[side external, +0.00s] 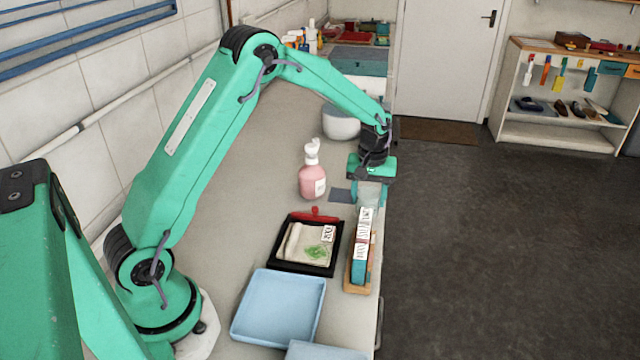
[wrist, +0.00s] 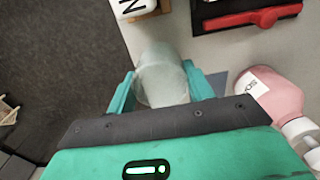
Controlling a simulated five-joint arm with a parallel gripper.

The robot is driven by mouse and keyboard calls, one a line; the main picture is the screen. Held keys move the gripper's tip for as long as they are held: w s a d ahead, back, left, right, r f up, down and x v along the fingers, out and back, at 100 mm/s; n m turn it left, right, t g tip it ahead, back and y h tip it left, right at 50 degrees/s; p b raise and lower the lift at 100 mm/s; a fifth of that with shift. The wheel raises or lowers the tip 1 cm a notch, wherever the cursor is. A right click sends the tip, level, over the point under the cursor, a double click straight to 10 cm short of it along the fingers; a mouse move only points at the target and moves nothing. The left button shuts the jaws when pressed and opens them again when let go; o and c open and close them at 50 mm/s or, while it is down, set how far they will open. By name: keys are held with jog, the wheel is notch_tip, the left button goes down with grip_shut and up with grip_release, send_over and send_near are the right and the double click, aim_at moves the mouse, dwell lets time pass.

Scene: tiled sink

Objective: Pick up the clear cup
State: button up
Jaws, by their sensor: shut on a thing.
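The clear cup (wrist: 160,77) is a translucent, pale greenish-grey vessel between the two green fingers of my gripper (wrist: 158,90) in the wrist view. In the side view my gripper (side external: 371,182) points down near the right edge of the counter, and the cup (side external: 370,193) shows below it. The fingers are shut on the cup, one on each side. A dark grey square pad (side external: 342,195) lies on the counter just left of the cup. I cannot tell whether the cup touches the counter.
A narrow wooden holder with upright items (side external: 358,288) stands in front of the cup. A black tray (side external: 280,262) with a cloth and a blue tray (side external: 243,322) lie nearer. The counter's edge is close on the right.

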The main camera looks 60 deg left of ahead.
notch_tip(320, 180, up, 8)
jog(key=shift+f, duration=0.25)
